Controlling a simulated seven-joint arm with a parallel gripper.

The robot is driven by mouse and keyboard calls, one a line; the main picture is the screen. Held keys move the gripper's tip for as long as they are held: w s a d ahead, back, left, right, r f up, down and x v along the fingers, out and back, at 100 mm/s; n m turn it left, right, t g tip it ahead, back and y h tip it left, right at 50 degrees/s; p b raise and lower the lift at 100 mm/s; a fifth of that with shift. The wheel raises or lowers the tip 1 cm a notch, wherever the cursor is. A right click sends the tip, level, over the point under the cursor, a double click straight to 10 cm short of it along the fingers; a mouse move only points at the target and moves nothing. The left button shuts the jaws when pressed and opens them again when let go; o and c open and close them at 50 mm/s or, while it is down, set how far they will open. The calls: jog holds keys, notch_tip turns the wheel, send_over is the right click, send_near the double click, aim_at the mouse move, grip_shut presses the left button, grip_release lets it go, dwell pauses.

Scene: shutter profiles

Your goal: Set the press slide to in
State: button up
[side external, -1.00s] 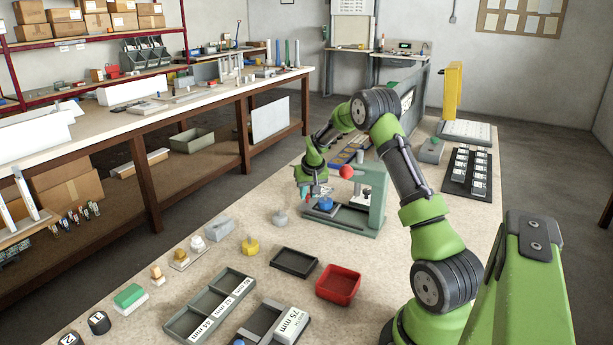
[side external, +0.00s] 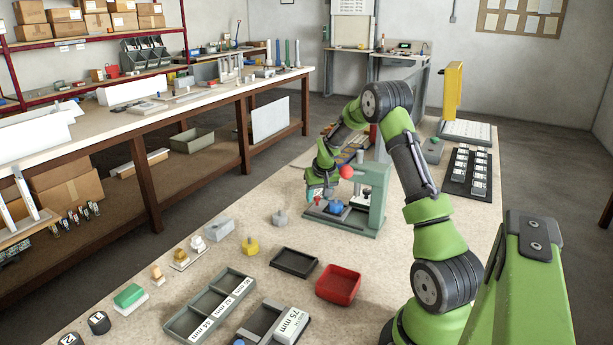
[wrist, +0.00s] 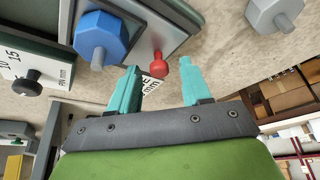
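The press (side external: 374,200) is a grey-green frame with a red ball handle (side external: 346,171), standing on the bench. A blue knobbed piece (side external: 336,207) sits on the slide plate at its left side; it also shows at the upper left in the wrist view (wrist: 101,40). A small red knob (wrist: 158,66) is at the plate's edge beside a partly hidden printed label (wrist: 157,88). My gripper (wrist: 160,68) has its teal fingers apart, with the red knob near the tips between them. In the side view my gripper (side external: 318,194) is low at the press's left side.
A grey knobbed weight (side external: 280,217) stands left of the press, also in the wrist view (wrist: 274,13). A black tray (side external: 294,262) and a red bin (side external: 339,283) lie in front. A black rack (side external: 467,174) is to the right. Bench between them is bare.

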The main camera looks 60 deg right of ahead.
jog(key=v, duration=1.7)
jog(key=shift+c, duration=0.2)
